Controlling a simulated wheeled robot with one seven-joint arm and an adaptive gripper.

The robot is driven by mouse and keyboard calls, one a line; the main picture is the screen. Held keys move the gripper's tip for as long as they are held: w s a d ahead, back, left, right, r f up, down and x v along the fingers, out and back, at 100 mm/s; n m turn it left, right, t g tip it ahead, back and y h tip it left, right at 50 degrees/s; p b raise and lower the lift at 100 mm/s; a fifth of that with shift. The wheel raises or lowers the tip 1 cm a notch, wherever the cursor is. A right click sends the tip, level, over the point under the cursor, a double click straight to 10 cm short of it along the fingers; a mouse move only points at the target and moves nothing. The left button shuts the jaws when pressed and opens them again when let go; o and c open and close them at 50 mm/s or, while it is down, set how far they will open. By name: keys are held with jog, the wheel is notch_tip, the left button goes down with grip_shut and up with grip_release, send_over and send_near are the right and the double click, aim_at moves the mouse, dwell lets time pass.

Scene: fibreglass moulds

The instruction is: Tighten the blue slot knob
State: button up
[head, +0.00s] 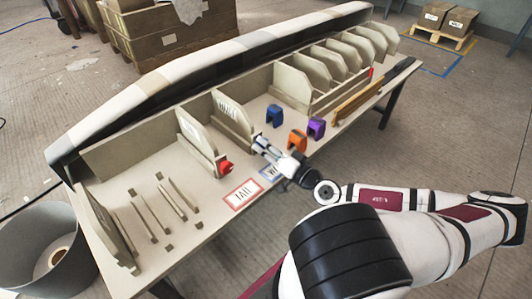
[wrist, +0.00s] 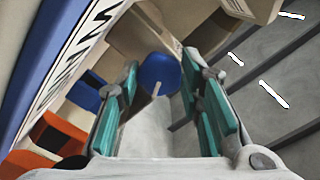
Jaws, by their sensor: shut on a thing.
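The blue slot knob (wrist: 152,70) is round, with a pale slot or bar on its face, and sits between my fingertips in the wrist view. My gripper (wrist: 160,82) has teal pads on both sides of the knob and is shut on it. In the head view my gripper (head: 259,144) reaches from the right to the front end of the middle upright board (head: 232,118). There the fingers hide the knob. How far the knob is turned cannot be told.
A red knob (head: 226,168) sits on the left board's end. Blue (head: 274,115), orange (head: 297,140) and purple (head: 316,128) clamp-like pieces stand nearby. A red-framed TAIL card (head: 243,193) and a blue-framed card (head: 271,172) lie at the table's front edge. Several upright panels (head: 330,65) stand at right.

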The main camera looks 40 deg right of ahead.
jog(key=shift+m+b, duration=0.95)
jog(key=shift+m, duration=1.05)
jog(key=o, duration=1.2)
jog(key=shift+c, duration=0.2)
jog(key=shift+s, duration=0.15)
jog(key=s, duration=1.1)
jog(key=shift+s+d, duration=0.15)
jog(key=shift+s, duration=0.2)
